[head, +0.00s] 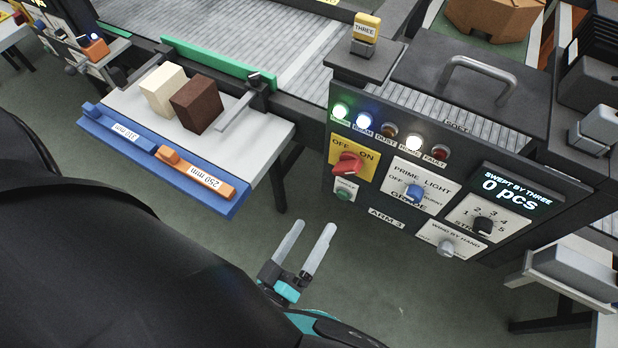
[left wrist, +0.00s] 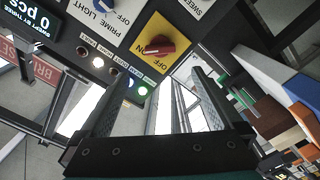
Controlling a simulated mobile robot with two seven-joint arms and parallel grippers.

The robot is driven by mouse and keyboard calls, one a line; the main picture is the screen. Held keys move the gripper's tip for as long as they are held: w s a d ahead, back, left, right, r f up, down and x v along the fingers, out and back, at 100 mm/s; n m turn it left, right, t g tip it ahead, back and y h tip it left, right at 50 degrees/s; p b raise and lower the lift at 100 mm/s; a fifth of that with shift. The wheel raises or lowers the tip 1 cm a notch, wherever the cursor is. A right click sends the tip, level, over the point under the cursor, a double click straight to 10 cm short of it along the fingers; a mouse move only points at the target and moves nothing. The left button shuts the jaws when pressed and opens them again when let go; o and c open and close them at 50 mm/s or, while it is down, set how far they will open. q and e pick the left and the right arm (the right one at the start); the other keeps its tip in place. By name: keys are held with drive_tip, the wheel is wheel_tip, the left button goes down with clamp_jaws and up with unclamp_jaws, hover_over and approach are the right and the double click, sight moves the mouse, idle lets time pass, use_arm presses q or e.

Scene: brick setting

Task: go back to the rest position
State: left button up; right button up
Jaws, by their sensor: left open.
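My left gripper (head: 302,248) is in the lower middle of the head view, over the floor in front of the control panel (head: 395,215). Its two fingers are apart with nothing between them. In the left wrist view the open fingers (left wrist: 165,95) point toward the panel, with the red OFF/ON knob (left wrist: 158,47) beyond them. The same red knob (head: 347,163) shows in the head view on a yellow plate, up and right of the gripper and apart from it. My right gripper is in neither view.
A side table (head: 250,148) holds a cream block (head: 163,90), a dark brown block (head: 197,104) and blue and orange gauges (head: 195,178). Green, blue and white lamps are lit on the panel; its display (head: 512,192) reads 0 pcs. Floor (head: 400,300) below is clear.

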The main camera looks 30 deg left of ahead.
use_arm(q)
drive_tip(key=shift+f, duration=0.1)
drive_tip(key=s+f+m+g+h+b, duration=0.1)
drive_tip(key=s+f+m+g+b, duration=0.2)
drive_tip(key=f, duration=0.8)
drive_tip(key=s+f+m+g+h+b, duration=0.1)
drive_tip(key=f+m+g, duration=0.25)
drive_tip(key=f, duration=0.85)
drive_tip(key=s+a+f+m+g+y+b, duration=0.1)
drive_tip(key=s+a+f+m+g, duration=0.1)
drive_tip(key=s+f+g, duration=0.3)
drive_tip(key=s+a+f+m+g+y+b, duration=0.1)
drive_tip(key=s+a+f+g, duration=0.4)
drive_tip(key=s+f, duration=0.5)
drive_tip(key=shift+s+a+f+m+y+b, duration=0.15)
drive_tip(key=shift+s+f+m+y+b, duration=0.2)
drive_tip(key=shift+f+m+b, duration=0.3)
drive_tip(key=shift+g, duration=0.25)
drive_tip(key=shift+c, duration=0.2)
